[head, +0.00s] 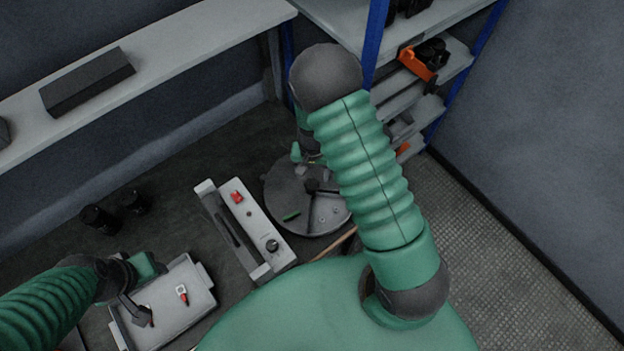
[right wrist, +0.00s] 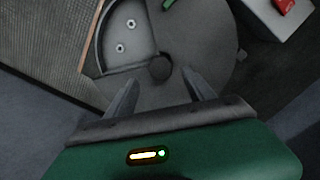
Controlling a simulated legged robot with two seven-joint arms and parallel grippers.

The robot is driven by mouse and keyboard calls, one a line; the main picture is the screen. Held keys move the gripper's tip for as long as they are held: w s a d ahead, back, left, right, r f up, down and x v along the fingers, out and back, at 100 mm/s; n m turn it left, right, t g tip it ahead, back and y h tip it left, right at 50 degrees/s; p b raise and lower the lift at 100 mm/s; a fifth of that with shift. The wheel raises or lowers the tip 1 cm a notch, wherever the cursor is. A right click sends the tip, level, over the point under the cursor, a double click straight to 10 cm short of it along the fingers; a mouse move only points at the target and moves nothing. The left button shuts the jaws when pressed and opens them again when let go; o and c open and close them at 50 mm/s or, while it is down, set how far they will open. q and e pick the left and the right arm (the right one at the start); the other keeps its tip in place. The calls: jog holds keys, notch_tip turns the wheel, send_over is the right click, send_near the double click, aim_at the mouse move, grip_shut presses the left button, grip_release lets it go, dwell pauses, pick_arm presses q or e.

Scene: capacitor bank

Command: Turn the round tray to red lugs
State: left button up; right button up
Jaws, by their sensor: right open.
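The round grey tray (head: 282,190) lies on the dark bench under my right arm.
A pale panel box (head: 240,225) with a red part (head: 237,197) and a dark knob stands just left of the round tray. Two black cylinders (head: 115,210) stand further left. A shelf rack with blue posts (head: 375,40) rises behind at right.

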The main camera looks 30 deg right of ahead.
aim_at(312, 183)
jog(key=f, duration=0.2)
jog(key=a+f, duration=0.1)
jog(key=f, duration=0.1)
jog(key=shift+s+f, duration=0.1)
jog(key=shift+f, duration=0.25)
jog(key=shift+d+f, duration=0.15)
jog(key=shift+d, duration=0.35)
jog(key=shift+c, duration=1.3)
jog(key=shift+a, duration=0.15)
grip_shut()
